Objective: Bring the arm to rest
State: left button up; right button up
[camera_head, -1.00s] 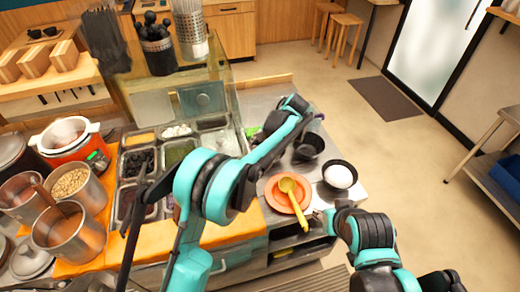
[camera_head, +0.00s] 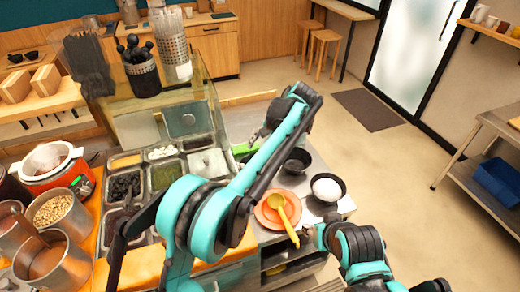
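My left arm reaches in a teal arc over the counter. Its gripper (camera_head: 259,135) is small and partly hidden by the forearm, near the toppings trays and the back of the counter; its fingers are unclear. My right arm is folded at the lower right. Its gripper (camera_head: 310,234) is mostly hidden beside the counter's front edge. An orange plate (camera_head: 265,219) lies on the counter with a yellow ladle (camera_head: 285,216) across it. A black bowl with white contents (camera_head: 327,188) stands to its right, and an empty-looking dark bowl (camera_head: 296,161) behind.
Topping trays (camera_head: 165,174) sit left of my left arm. Metal pots (camera_head: 58,212) and an orange-based cooker (camera_head: 48,166) stand at the left. A utensil holder (camera_head: 142,75) stands above the trays. The floor at right is open, up to a metal shelf with a blue bin (camera_head: 497,181).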

pick_arm(q)
jog(key=s+a+r+n+t+h+b, duration=0.1)
jog(key=s+a+r+n+h+b, duration=0.15)
jog(key=s+a, duration=1)
jog(key=s+a+f+n+t+h+b, duration=0.1)
jog(key=s+a+f+n+t+b, duration=0.1)
jog(key=s+a+f, duration=0.3)
jog(key=s+a+f+n+t+h+b, duration=0.1)
jog(key=s+a+f, duration=0.4)
jog(key=s, duration=0.6)
jog(key=shift+a+f+n+t+b, duration=0.15)
jog(key=shift+f+n+t+b, duration=0.5)
jog(key=shift+f+n, duration=0.1)
